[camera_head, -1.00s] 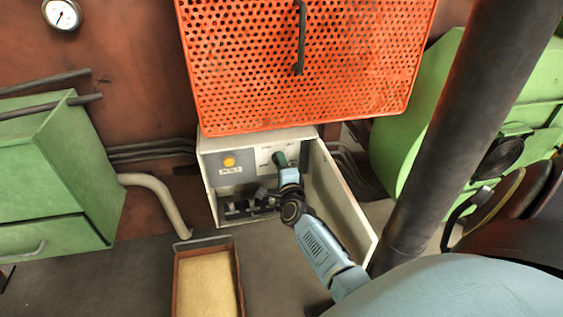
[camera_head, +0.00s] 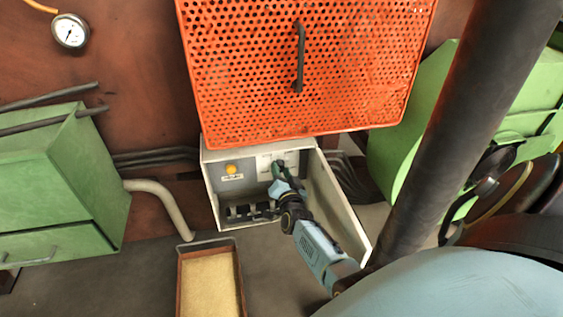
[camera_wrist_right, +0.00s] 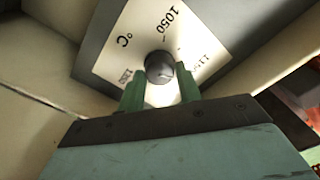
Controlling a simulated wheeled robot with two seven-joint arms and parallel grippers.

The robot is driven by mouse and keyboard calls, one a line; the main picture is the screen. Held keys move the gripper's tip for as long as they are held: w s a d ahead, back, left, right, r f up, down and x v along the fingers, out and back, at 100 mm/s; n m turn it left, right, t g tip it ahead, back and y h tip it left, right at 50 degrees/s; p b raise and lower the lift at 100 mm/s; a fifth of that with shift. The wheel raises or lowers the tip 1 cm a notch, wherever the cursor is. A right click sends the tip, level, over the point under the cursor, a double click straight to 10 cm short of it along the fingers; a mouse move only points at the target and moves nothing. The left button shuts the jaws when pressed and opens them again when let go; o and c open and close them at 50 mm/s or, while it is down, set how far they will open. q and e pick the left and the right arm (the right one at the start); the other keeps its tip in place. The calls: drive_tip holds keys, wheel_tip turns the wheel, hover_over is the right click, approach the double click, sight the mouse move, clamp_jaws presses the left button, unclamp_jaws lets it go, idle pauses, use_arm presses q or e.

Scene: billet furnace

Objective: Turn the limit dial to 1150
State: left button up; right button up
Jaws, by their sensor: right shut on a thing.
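The limit dial (camera_wrist_right: 160,67) is a small dark round knob on a pale scale plate (camera_wrist_right: 118,42) marked °C and 1050. Further numbers on the right and lower left are too blurred or hidden to read surely, and I cannot tell the exact setting. My right gripper (camera_wrist_right: 160,78) has its green fingers on both sides of the knob, shut on it. In the head view the right gripper (camera_head: 278,170) reaches into the open control box (camera_head: 211,190) at the plate, hiding the knob. My left gripper is not in view.
An orange perforated guard (camera_head: 300,75) hangs just above the box. The box's open door (camera_head: 345,205) stands to the right of my arm. A yellow button (camera_head: 232,169) is left of the plate. A sand-filled tray (camera_head: 210,285) lies in front.

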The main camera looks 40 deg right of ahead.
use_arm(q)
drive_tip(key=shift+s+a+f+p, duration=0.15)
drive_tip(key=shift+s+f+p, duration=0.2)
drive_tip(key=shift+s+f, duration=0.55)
use_arm(e)
drive_tip(key=shift+n, duration=1.5)
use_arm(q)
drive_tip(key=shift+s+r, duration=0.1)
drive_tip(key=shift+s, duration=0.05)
use_arm(e)
drive_tip(key=o, duration=1)
drive_tip(key=shift+s+a, duration=0.1)
drive_tip(key=shift+s, duration=0.05)
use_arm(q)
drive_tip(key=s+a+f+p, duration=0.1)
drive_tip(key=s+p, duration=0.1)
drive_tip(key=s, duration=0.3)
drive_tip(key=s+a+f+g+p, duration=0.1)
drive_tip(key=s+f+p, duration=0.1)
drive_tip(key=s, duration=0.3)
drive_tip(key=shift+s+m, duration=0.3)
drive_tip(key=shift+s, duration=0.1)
use_arm(e)
drive_tip(key=shift+v, duration=6.5)
